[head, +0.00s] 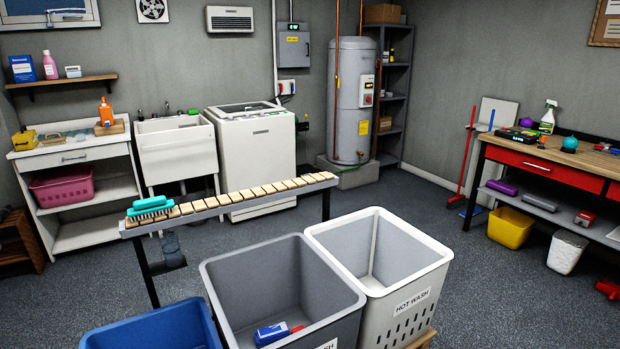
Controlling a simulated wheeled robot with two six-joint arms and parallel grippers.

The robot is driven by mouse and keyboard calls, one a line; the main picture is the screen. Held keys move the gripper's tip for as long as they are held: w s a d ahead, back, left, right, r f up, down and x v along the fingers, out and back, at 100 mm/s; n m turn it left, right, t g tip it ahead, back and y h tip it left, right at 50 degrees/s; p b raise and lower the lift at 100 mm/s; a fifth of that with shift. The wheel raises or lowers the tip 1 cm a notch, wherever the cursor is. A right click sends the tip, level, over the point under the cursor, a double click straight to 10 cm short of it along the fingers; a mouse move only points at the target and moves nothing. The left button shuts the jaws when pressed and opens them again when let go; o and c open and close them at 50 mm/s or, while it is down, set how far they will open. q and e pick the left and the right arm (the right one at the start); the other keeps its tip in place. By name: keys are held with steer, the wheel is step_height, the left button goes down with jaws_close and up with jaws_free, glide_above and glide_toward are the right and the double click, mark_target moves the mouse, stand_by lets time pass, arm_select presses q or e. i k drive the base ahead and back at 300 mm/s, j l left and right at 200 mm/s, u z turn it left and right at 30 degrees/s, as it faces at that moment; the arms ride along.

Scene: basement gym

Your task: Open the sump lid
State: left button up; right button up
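I cannot clearly make out a sump lid. A dark flat shape (168,262) shows low behind the front left leg of the slatted bench (235,200), with a small bluish upright object (170,240) by it. I cannot tell whether this dark shape is the sump lid. The bench and bins hide part of the floor around it. Neither of my grippers is in view.
Blue (150,328), grey (280,270) and white (395,290) laundry bins stand close in front. A washing machine (255,155), sink (178,155) and water heater (354,105) line the back. A red-drawer workbench (545,168) stands right. Floor (420,215) between is clear.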

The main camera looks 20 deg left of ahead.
mark_target(300, 174)
steer(key=i+l+z, duration=0.3)
steer(key=i+z, duration=0.3)
steer(key=i, duration=0.15)
steer(key=i+l+z, duration=0.3)
steer(key=i, duration=0.65)
steer(key=i+j+z, duration=0.1)
steer(key=i+z, duration=0.2)
steer(key=i, duration=0.65)
steer(key=i+j+u, duration=0.1)
steer(key=i+u, duration=0.2)
steer(key=i, duration=0.2)
steer(key=i+u, duration=0.3)
steer(key=i, duration=0.2)
steer(key=i+l+u, duration=0.25)
steer(key=i, duration=0.25)
steer(key=i+l+u, duration=0.1)
steer(key=i+u, duration=0.2)
steer(key=i, duration=0.2)
steer(key=i+j+u, duration=0.3)
steer(key=i+u, duration=0.15)
steer(key=i+j+u, duration=0.1)
steer(key=i+u, duration=0.3)
steer(key=i, duration=0.15)
steer(key=i+l+u, duration=0.1)
steer(key=i+u, duration=0.35)
steer(key=i+l+u, duration=0.25)
steer(key=i+u, duration=0.3)
steer(key=i, duration=2)
